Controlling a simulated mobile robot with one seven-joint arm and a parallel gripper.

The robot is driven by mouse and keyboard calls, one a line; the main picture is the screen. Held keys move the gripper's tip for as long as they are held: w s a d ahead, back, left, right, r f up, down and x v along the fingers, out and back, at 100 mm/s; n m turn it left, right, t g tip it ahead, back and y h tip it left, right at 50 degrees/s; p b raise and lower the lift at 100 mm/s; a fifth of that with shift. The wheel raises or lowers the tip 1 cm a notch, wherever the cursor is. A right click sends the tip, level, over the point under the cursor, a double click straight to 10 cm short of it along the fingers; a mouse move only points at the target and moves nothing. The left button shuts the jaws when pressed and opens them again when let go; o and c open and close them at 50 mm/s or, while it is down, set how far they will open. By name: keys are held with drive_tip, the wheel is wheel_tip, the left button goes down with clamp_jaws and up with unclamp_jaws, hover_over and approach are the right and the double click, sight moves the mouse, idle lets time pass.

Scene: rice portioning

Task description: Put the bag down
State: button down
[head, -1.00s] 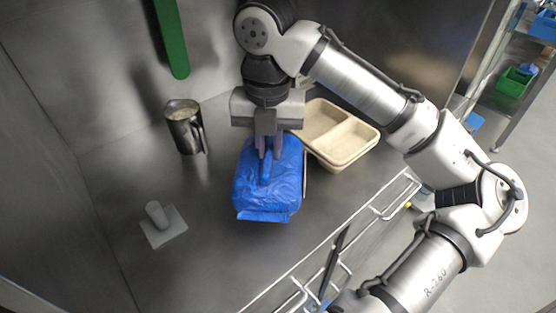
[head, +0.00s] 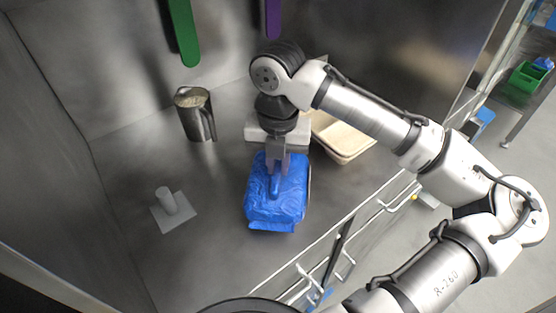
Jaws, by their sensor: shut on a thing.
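The blue bag (head: 277,203) is a wrapped, rounded block at the middle of the steel counter (head: 225,260). My gripper (head: 275,178) points down from above, with its fingers shut on the top of the bag. Whether the bag's underside touches the counter cannot be told from this view. The gripper body hides part of the bag's far side.
A metal jug of rice (head: 195,115) stands at the back left. A beige divided tray (head: 345,140) sits behind and right of the bag, partly hidden by my arm. A grey stand with a peg (head: 172,208) is at left. A rail (head: 300,262) edges the front right.

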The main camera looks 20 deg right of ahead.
drive_tip(key=c, duration=1.4)
unclamp_jaws()
drive_tip(key=shift+f, duration=0.1)
wheel_tip(320, 180, up, 12)
drive_tip(key=shift+r, duration=0.2)
